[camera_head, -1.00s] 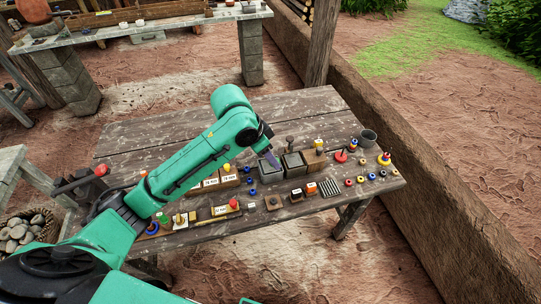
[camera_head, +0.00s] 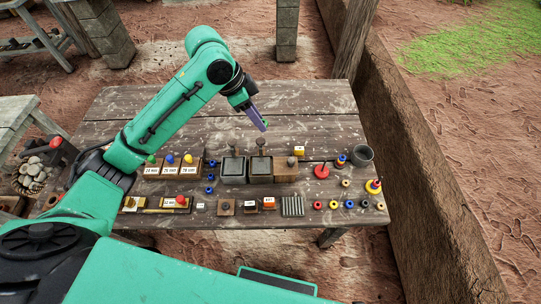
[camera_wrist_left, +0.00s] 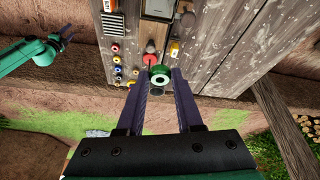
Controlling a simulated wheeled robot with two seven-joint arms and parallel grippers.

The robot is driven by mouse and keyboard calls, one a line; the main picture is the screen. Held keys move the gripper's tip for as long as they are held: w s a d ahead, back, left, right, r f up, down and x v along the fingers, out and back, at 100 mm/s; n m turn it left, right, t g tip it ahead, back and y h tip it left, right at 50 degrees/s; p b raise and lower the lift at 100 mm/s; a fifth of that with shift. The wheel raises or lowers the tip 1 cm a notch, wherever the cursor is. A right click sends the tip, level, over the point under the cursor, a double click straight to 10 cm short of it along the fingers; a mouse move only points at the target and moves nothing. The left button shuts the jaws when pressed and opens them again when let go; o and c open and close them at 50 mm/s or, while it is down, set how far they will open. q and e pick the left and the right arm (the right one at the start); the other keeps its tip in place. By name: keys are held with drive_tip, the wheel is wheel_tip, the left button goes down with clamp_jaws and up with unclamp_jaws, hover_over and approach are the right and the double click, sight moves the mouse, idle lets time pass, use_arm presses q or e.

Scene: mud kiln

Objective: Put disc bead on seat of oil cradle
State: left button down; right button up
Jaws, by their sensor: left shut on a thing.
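My left gripper (camera_head: 262,124) is above the table, behind and above the two grey boxes (camera_head: 261,166) in the head view. In the left wrist view its fingers (camera_wrist_left: 161,82) are shut on a small dark green ring-shaped bead with a pale centre (camera_wrist_left: 160,75), held between the tips. My right gripper (camera_wrist_left: 67,40) shows small at the left of the wrist view.
A red disc (camera_head: 321,171), stacked colored rings (camera_head: 373,187) and a grey cup (camera_head: 363,154) stand at the table's right. Labeled blocks with colored knobs (camera_head: 170,170) stand at left. Several loose beads (camera_head: 349,204) lie near the front right. The table's back is clear.

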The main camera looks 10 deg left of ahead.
use_arm(q)
drive_tip(key=p, duration=0.1)
hover_over(262, 166)
drive_tip(key=s+a, duration=0.1)
drive_tip(key=a, duration=0.1)
wheel_tip(262, 166, down, 7)
drive_tip(key=f, duration=0.4)
drive_tip(key=f+p, duration=0.1)
drive_tip(key=f, duration=0.7)
drive_tip(key=shift+w+d, duration=0.2)
drive_tip(key=shift+d, duration=0.05)
drive_tip(key=shift+f, duration=0.35)
drive_tip(key=c, duration=0.8)
unclamp_jaws()
drive_tip(key=shift+c, duration=0.2)
drive_tip(key=shift+r, duration=0.1)
use_arm(e)
drive_tip(key=shift+s+a+r, duration=1.1)
drive_tip(key=shift+s, duration=0.15)
drive_tip(key=shift+a, duration=0.1)
